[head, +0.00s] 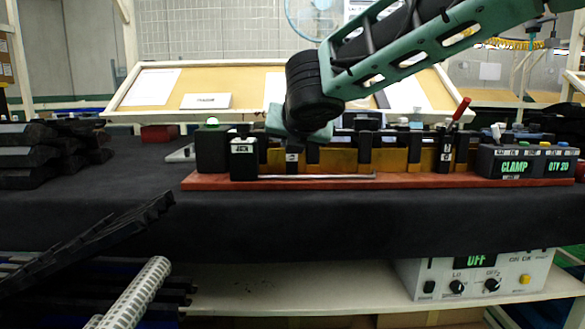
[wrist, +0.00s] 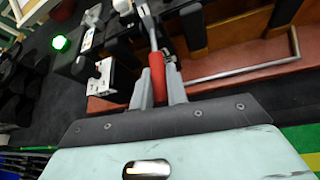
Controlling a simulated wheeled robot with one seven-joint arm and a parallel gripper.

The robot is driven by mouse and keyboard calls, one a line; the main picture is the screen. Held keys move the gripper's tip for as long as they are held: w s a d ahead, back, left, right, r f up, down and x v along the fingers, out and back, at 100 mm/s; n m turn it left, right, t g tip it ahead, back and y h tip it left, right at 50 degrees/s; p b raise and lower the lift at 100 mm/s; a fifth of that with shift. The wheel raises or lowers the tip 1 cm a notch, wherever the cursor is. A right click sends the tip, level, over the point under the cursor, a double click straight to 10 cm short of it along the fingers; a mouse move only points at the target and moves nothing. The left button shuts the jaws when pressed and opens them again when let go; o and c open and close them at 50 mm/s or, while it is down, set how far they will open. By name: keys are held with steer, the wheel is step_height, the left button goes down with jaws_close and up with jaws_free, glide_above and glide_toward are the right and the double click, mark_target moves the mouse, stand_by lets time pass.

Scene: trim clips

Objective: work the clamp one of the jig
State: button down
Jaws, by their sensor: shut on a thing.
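The jig stands on a red base (head: 330,181) with a row of black blocks and amber panels. My gripper (head: 298,135) is at its left part in the head view. In the wrist view my gripper (wrist: 161,76) is shut on a red clamp handle (wrist: 158,86), with a grey finger on each side. A metal lever (wrist: 150,30) runs on from the handle toward the jig. The handle is hidden behind my gripper in the head view. Another red clamp handle (head: 461,108) stands tilted at the jig's right. Which clamp is number one cannot be read.
A display box (head: 530,163) reading "CLAMP" and "QTY 20" is at right. A metal rod (head: 318,177) lies along the front. Dark parts (head: 50,150) are stacked at left. The dark bench front (head: 350,220) is clear.

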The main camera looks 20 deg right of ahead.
steer(key=f+t+b, duration=0.1)
steer(key=b, duration=0.3)
steer(key=shift+w+f, duration=0.1)
steer(key=shift+f, duration=0.1)
steer(key=shift+b, duration=0.6)
steer(key=shift+w+d+t+h+b, duration=0.1)
steer(key=shift+t+h+b, duration=0.3)
steer(key=shift+b, duration=0.75)
steer(key=c, duration=1.4)
jaws_free()
steer(key=shift+r, duration=0.1)
